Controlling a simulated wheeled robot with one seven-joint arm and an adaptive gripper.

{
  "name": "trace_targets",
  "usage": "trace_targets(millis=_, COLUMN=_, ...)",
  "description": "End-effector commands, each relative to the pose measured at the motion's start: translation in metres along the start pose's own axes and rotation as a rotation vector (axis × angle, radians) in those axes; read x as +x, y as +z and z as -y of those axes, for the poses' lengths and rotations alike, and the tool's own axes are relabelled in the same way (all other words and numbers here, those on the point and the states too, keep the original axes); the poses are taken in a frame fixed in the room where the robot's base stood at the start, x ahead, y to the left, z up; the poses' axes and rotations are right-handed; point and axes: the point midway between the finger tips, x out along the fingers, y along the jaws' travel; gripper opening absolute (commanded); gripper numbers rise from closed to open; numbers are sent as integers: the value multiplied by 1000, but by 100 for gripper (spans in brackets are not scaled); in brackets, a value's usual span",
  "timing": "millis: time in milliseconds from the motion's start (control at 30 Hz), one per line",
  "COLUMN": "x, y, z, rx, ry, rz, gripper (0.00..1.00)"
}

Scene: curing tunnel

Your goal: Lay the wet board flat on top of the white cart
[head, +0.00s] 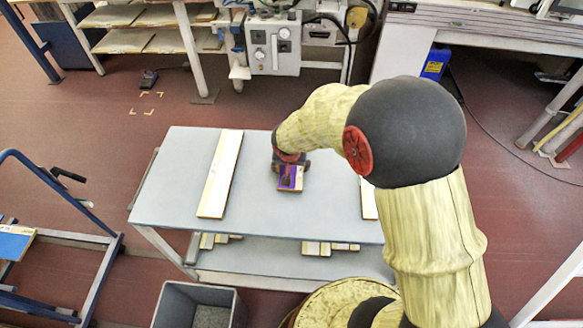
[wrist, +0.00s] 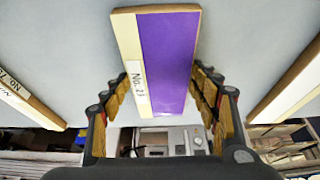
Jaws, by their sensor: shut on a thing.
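The wet board (head: 290,178), purple on its face with a bare pale strip along one side, is at my gripper over the middle of the cart top. In the wrist view the board (wrist: 165,60) lies between the two fingers and shows a "No. 23" label. My gripper (wrist: 163,75) is shut on it. In the head view my gripper (head: 288,165) hides part of the board. The white cart (head: 175,170) has a pale grey-white top. I cannot tell whether the board touches the top.
A long pale board (head: 220,175) lies on the cart top to the left. Another (head: 368,200) lies to the right, partly behind my arm. Short boards rest on the lower shelf (head: 270,257). A grey bin (head: 197,305) stands in front; a blue-framed trolley (head: 100,270) is at left.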

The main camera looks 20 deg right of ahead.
Motion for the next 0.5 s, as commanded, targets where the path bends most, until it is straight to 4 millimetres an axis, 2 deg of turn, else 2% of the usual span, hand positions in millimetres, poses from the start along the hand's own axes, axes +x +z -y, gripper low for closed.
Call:
trace_targets(millis=267, x=2, y=0, z=0, rx=0, ry=-1, rz=-1, gripper=33)
trace_targets(millis=300, x=2, y=1, z=0, rx=-1, ry=0, rz=0, gripper=61)
trace_targets(millis=500, x=1, y=0, z=0, rx=-1, ry=0, rz=0, gripper=73)
